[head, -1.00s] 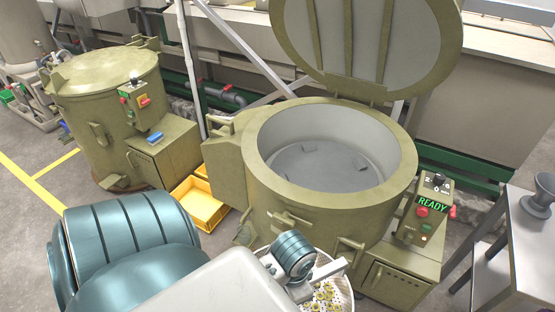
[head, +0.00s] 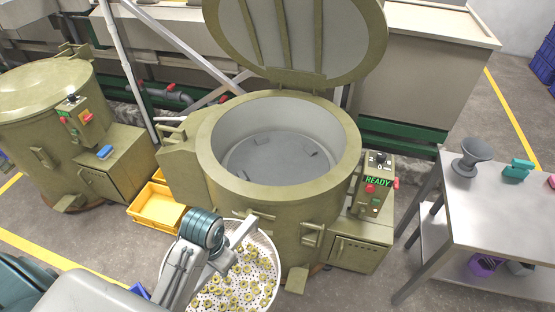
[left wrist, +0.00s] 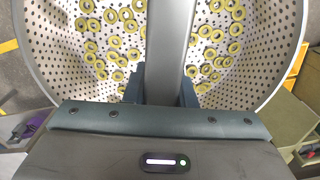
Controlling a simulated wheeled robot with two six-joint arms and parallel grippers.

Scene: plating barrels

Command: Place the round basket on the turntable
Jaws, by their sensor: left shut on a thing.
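The round basket (head: 268,285) is white and perforated, with several yellow-green rings in it, and hangs in front of the open olive machine. My left gripper (head: 234,246) is shut on the bar-like handle across the basket. In the left wrist view the handle (left wrist: 166,40) runs between the fingers (left wrist: 162,90), above the rings. The turntable (head: 265,160) is the grey disc with small raised blocks at the bottom of the machine's drum. It is empty. My right gripper is out of view.
The machine's round lid (head: 300,35) stands open behind the drum rim (head: 210,160). Its control box (head: 372,190) reads READY. A second, closed machine (head: 50,100) and yellow bins (head: 158,207) are left. A grey table (head: 500,215) with a dark funnel-like cup (head: 472,158) is right.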

